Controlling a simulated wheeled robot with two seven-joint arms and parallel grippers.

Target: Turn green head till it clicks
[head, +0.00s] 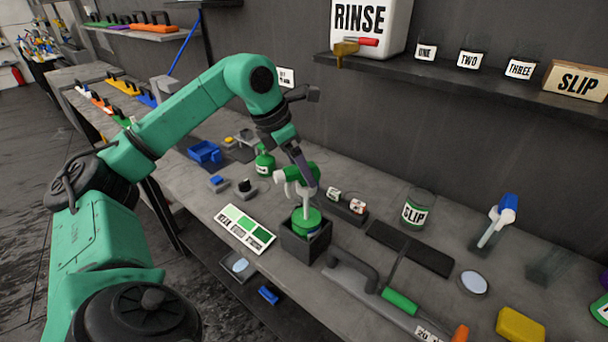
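The green head (311,174) is a spray top with white parts below it. It sits over a white neck above a green bottle (307,219), which stands in a dark square holder (304,244) on the bench. My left gripper (306,180) comes down from above and overlaps the green head, touching it or very close to it. Its fingertips are too small and too covered to tell whether they are closed on the head. My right gripper is not in view.
A card with green swatches (245,229) lies left of the holder. A dark holder with small bottles (345,207) is just behind it to the right. A shelf (450,72) hangs above.

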